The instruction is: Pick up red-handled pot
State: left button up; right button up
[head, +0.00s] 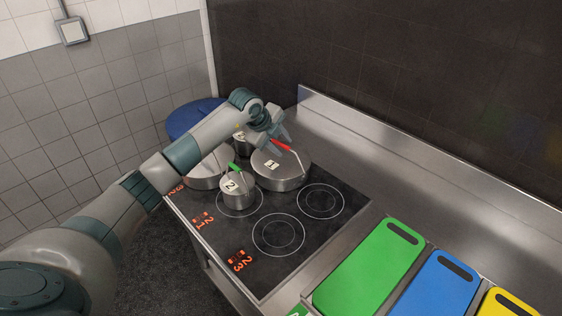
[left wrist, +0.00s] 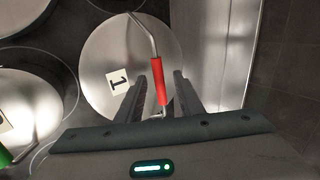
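The red-handled pot (head: 279,175) is a steel pot with a lid marked 1, standing upright at the back of the dark cooktop. Its red handle (head: 281,145) rises over the lid. My left gripper (head: 277,138) is above this pot at the handle. In the left wrist view the red handle (left wrist: 158,82) lies between the two open fingers (left wrist: 157,98), with space visible on both sides. The lid (left wrist: 118,65) shows below them. My right gripper is not in view.
A small green-handled pot (head: 238,191) marked 2 stands just in front. Other steel pots (head: 205,172) stand to the left, partly behind my arm. Two front burners (head: 279,234) are clear. Green (head: 369,267) and blue (head: 437,287) boards lie at right. A dark wall (head: 400,80) rises behind.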

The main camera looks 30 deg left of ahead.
pick_arm(q)
jog(key=shift+w+f, duration=0.2)
jog(key=shift+f, duration=0.15)
grip_shut()
jog(key=shift+r, duration=0.15)
dwell(1.4)
